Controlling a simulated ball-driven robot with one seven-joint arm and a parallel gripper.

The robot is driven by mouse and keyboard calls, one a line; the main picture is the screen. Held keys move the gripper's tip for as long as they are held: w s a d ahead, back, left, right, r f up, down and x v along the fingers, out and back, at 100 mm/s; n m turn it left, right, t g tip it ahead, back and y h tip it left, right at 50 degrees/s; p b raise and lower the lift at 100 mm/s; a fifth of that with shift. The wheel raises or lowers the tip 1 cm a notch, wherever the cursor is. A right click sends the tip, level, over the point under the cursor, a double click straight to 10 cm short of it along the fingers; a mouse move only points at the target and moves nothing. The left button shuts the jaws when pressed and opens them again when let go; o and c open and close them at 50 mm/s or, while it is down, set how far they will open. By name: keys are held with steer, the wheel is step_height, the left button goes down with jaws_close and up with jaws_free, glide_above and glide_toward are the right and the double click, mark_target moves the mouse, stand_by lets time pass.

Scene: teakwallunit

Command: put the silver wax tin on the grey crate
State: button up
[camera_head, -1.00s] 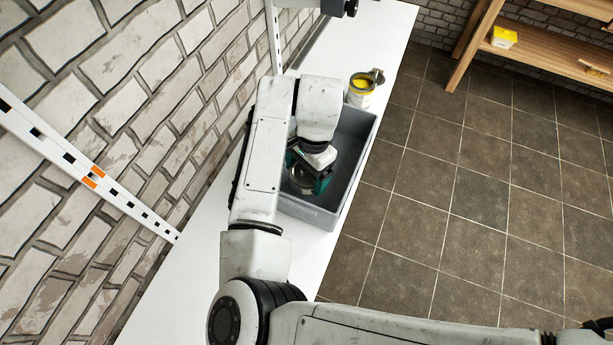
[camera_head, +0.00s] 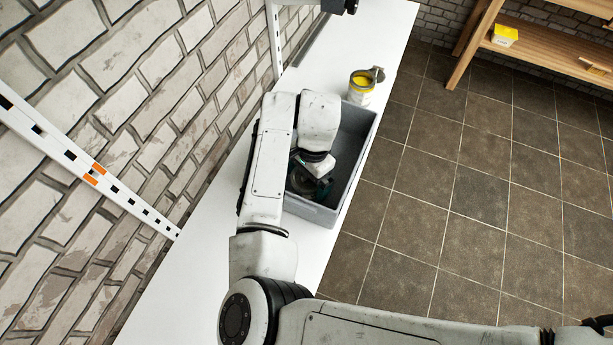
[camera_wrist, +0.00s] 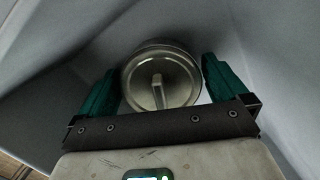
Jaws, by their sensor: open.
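The silver wax tin (camera_wrist: 181,88) is round, with a bar across its face, in the wrist view. It lies between the two green fingers of my gripper (camera_wrist: 160,70), with a small gap at the right finger; contact on the left is hard to tell. My gripper is open. In the head view my gripper (camera_head: 313,186) is down inside the grey crate (camera_head: 308,212), near its near end. The tin is mostly hidden there by my wrist and shadow. The crate's pale walls surround the tin in the wrist view.
An open can with yellow contents (camera_head: 361,84) stands on the white shelf (camera_head: 395,40) just beyond the crate's far end. A brick wall (camera_head: 150,120) runs along the left. Tiled floor (camera_head: 480,190) is clear to the right. A wooden rack (camera_head: 520,45) stands at the far right.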

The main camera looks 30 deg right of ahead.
steer(key=r, duration=0.4)
steer(key=d+r, duration=0.1)
steer(key=r, duration=0.3)
steer(key=r+b, duration=0.1)
steer(key=r, duration=0.3)
steer(key=shift+w+d+r, duration=0.1)
steer(key=shift+w+d, duration=0.1)
steer(key=shift+d, duration=0.2)
